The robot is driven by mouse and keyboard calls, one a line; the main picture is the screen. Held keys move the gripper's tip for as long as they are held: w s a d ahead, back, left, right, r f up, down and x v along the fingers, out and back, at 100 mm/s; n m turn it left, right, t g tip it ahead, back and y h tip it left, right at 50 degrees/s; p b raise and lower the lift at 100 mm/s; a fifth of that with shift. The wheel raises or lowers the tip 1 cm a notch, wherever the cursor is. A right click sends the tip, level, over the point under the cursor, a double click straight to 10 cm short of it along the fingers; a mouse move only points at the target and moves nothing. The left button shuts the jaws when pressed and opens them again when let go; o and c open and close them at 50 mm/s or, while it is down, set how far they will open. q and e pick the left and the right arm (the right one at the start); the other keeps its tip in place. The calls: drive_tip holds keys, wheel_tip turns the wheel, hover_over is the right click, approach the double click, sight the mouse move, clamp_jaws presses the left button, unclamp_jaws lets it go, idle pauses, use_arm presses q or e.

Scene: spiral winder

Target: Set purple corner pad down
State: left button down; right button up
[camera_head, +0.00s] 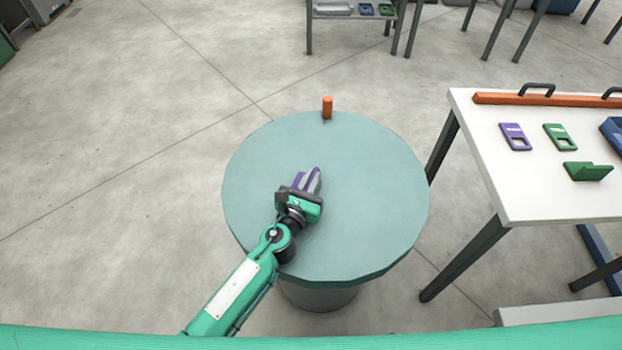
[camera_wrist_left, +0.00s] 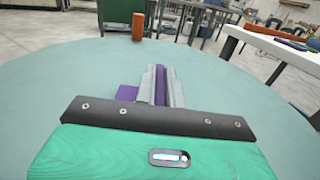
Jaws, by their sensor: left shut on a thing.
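My left gripper (camera_head: 308,182) is over the round teal turntable (camera_head: 375,190), left of its middle in the head view. It is shut on the purple corner pad (camera_head: 317,177), which shows between and beside the grey fingers. In the left wrist view the pad (camera_wrist_left: 127,93) shows purple to the left of the fingers and between them. The gripper hides most of the pad. I cannot tell whether the pad touches the turntable top. My right gripper is not in view.
An orange post (camera_head: 327,107) stands at the turntable's far edge. A white table (camera_head: 540,200) at the right holds a purple card (camera_head: 514,137), a green card (camera_head: 560,137), a green corner pad (camera_head: 587,171) and an orange bar with black handles (camera_head: 545,99). The turntable's right side is clear.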

use_arm(q)
drive_tip(key=c, duration=1.6)
unclamp_jaws()
drive_tip(key=shift+o, duration=0.5)
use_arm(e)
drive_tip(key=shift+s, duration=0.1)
use_arm(q)
drive_tip(key=shift+r, duration=0.1)
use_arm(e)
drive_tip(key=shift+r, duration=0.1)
